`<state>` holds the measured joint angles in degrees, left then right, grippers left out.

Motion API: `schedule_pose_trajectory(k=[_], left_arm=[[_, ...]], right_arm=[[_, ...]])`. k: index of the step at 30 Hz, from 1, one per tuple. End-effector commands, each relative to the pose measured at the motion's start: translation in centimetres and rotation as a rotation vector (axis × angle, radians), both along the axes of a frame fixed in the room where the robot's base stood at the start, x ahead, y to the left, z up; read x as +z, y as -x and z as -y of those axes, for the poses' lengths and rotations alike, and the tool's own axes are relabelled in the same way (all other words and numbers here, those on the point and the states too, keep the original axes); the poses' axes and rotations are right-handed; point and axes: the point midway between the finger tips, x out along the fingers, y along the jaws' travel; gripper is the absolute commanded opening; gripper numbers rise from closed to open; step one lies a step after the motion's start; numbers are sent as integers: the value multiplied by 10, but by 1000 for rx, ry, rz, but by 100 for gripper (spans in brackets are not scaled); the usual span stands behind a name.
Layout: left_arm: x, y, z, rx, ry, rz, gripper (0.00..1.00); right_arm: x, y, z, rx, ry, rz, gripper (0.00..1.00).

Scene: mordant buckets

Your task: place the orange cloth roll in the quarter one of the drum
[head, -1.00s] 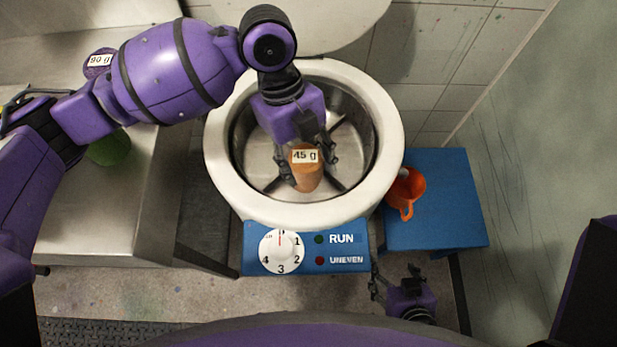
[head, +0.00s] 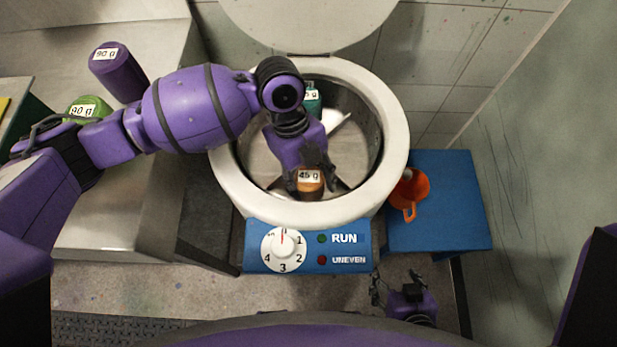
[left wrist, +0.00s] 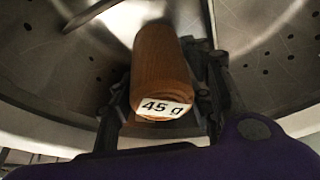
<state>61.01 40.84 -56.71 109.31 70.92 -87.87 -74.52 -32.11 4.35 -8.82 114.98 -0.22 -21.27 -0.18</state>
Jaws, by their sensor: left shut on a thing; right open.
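The orange cloth roll (head: 311,187), with a 45 g label on its end, is inside the drum (head: 260,165), near its front wall. My left gripper (head: 310,184) is shut on it, one finger on each side. In the left wrist view the roll (left wrist: 160,65) stands between the fingers, label towards the camera, above the perforated metal floor. I cannot tell whether it touches the floor. My arm hides part of the drum and its dividers; no quarter numbers show inside. My right gripper (head: 400,290) is open and empty, low in front of the blue stand.
A teal roll (head: 313,104) is at the drum's back. A purple roll (head: 120,72) and a green roll (head: 88,107) stand on the metal counter (head: 120,215). An orange jug (head: 412,190) is on the blue stand (head: 445,215). The panel (head: 345,262) has a numbered dial.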

Motion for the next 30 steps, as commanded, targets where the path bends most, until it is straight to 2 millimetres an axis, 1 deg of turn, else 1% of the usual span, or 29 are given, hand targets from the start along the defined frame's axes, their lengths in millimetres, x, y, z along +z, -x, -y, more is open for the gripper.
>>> schedule_pose_trajectory(k=[1,2,3,11,14,17,20,24,30], left_arm=[[-1,0,0,0,0,-1,49],[-1,0,0,0,0,-1,53],[-1,0,0,0,0,-1,55],[-1,0,0,0,0,-1,55],[4,0,0,0,0,0,55],[15,-5,-3,1,0,4,55],[33,-10,-6,1,-1,4,55],[63,-19,-12,0,-1,3,55],[98,-29,-19,1,0,3,55]], right_arm=[[0,0,0,1,1,0,68],[0,-1,0,1,1,1,68],[0,-1,0,1,1,1,68],[0,-1,0,1,1,1,68],[1,-1,0,0,0,3,68],[2,-1,0,0,0,4,68],[2,-1,0,0,0,4,68],[4,-1,0,-1,0,4,68],[5,0,1,-2,-1,4,68]])
